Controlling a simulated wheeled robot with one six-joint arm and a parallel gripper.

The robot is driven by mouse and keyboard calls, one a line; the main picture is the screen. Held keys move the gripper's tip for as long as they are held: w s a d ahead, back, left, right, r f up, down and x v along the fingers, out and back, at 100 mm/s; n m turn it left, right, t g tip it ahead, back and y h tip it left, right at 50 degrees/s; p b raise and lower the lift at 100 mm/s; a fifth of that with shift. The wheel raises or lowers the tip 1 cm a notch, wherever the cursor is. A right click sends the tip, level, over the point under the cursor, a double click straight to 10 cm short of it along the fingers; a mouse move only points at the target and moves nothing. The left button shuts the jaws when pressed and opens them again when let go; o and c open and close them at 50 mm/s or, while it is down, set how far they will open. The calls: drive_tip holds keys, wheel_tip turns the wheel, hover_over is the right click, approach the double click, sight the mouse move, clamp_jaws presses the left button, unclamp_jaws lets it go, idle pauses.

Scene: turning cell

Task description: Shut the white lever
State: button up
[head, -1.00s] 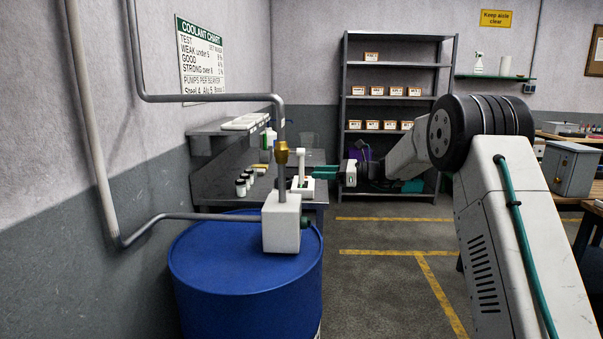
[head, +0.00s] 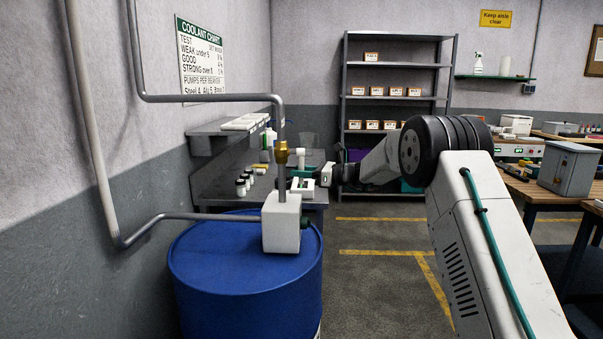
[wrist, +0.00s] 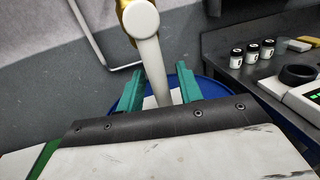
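The white lever (head: 301,157) hangs down from a round white hub beside the brass valve (head: 282,153) on the grey pipe. In the wrist view the lever (wrist: 150,55) runs down from its hub at the top, in front of the brass fitting (wrist: 125,8). My gripper (head: 303,173) is at the lever's lower part. In the wrist view its teal fingers (wrist: 158,78) are apart, one on each side of the lever. I cannot see them pressing on it. The lever's lower end is partly hidden by my gripper.
A white box (head: 282,224) stands on the blue drum (head: 225,262) under the valve. Pipes (head: 165,216) run along the left wall. A bench (head: 222,186) with small jars (head: 240,187) is behind. The marked floor (head: 385,235) at right is open.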

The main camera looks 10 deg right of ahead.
clamp_jaws()
drive_tip(key=shift+w, duration=0.15)
drive_tip(key=w+d+r+n+g+y, duration=0.1)
drive_tip(key=w+r+n, duration=0.1)
drive_tip(key=n, duration=0.8)
drive_tip(key=w+d+r+n+g+y, duration=0.1)
drive_tip(key=w+r+n+y, duration=0.1)
drive_tip(key=n, duration=0.8)
drive_tip(key=shift+w+r+g, duration=0.3)
drive_tip(key=shift+w+r, duration=0.55)
drive_tip(key=shift+r, duration=0.35)
unclamp_jaws()
